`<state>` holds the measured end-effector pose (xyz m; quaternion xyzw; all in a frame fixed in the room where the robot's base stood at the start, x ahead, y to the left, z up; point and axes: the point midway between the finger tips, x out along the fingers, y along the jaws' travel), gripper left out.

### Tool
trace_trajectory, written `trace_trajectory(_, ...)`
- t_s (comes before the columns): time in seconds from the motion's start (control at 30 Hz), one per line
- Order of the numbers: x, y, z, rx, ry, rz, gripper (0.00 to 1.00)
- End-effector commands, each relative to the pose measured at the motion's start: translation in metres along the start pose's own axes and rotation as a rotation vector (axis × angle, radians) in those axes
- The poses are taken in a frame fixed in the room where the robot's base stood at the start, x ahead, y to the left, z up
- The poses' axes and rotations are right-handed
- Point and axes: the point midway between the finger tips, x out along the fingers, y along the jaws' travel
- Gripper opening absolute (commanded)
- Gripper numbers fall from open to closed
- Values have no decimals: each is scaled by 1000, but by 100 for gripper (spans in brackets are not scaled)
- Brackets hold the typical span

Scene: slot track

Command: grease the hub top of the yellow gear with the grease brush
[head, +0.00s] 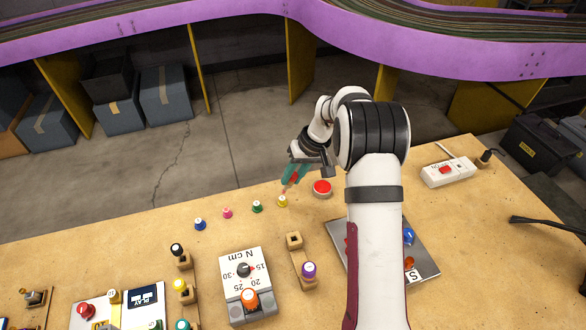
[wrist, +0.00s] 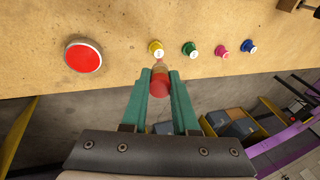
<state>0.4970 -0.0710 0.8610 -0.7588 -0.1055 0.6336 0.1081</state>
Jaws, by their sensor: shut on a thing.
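The yellow gear (head: 282,201) stands on the wooden table at the right end of a row of small coloured pieces. It also shows in the wrist view (wrist: 156,48), with a pale top. My gripper (head: 290,178) is shut on the grease brush (wrist: 159,86), which has a red handle and a tan part at its tip end. The teal fingers flank the red handle in the wrist view. The brush points down at the yellow gear, its tip at or just above the hub top. I cannot tell whether they touch.
A red round-topped disc (head: 322,188) sits close right of the yellow gear. Green (head: 257,207), pink (head: 227,213) and blue (head: 200,224) pieces stand to its left. A wooden slotted block (head: 295,240) and a grey dial box (head: 246,285) are nearer. The table's far edge lies just beyond the row.

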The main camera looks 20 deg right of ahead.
Motion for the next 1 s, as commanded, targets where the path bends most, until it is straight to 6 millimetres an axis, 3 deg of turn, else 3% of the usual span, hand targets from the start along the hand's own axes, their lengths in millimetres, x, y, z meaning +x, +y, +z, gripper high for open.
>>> trace_trajectory(0.13, 17, 5, 4, 0, -3, 0, 0)
trace_trajectory(0.27, 23, -5, 4, -2, -1, 0, 0)
trace_trajectory(0.4, 19, 6, 4, 2, 0, 0, 0)
trace_trajectory(0.53, 23, -6, 4, -2, -1, 0, 0)
trace_trajectory(0.67, 19, 6, 4, 2, 0, 1, 0)
trace_trajectory(0.8, 23, -5, 4, -2, -1, 0, 0)
trace_trajectory(0.93, 20, 6, 4, 2, 0, 0, 0)
trace_trajectory(1.0, 20, 0, 4, -1, -2, -1, 0)
